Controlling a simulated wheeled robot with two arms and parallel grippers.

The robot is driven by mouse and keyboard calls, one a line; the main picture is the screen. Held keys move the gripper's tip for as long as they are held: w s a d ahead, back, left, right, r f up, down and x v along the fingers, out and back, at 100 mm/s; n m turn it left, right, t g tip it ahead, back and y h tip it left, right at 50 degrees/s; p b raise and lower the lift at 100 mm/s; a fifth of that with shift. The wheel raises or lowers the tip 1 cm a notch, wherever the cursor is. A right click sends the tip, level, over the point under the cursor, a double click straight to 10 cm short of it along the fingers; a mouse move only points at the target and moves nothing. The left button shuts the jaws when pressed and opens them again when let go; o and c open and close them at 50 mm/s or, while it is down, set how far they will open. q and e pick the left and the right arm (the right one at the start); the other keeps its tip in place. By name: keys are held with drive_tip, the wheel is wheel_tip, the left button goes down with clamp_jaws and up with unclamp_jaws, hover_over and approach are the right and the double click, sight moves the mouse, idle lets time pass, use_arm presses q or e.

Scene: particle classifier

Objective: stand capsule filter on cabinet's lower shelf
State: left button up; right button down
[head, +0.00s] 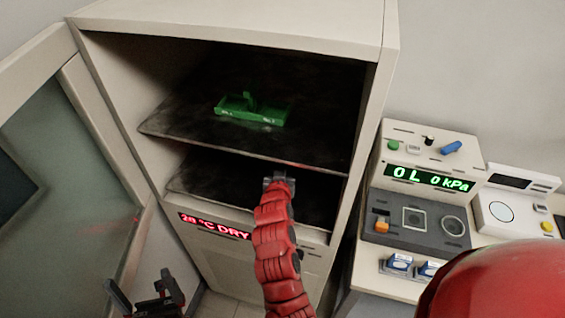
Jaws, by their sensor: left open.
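The cabinet (229,20) stands open, with a dark lower shelf (215,178) below an upper shelf (185,122). My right arm reaches from the bottom centre to the lower shelf opening. The end of my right gripper (279,183) shows as a small grey part there; its fingers are hidden or too dark to make out. I cannot see a capsule filter, in the gripper or on the lower shelf. My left gripper (147,296) is dark, open and seemingly empty, low at the bottom left in front of the cabinet.
A green holder (250,112) sits on the upper shelf. The cabinet's glass door (75,130) is swung open to the left. A red display (213,226) is on the cabinet front. On the right, a counter bears a pressure instrument (430,160) and small blue-and-white items (399,262).

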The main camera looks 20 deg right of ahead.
drive_tip(key=shift+f+b, duration=0.2)
drive_tip(key=shift+b, duration=0.1)
drive_tip(key=shift+c, duration=2.3)
unclamp_jaws()
drive_tip(key=shift+r, duration=0.1)
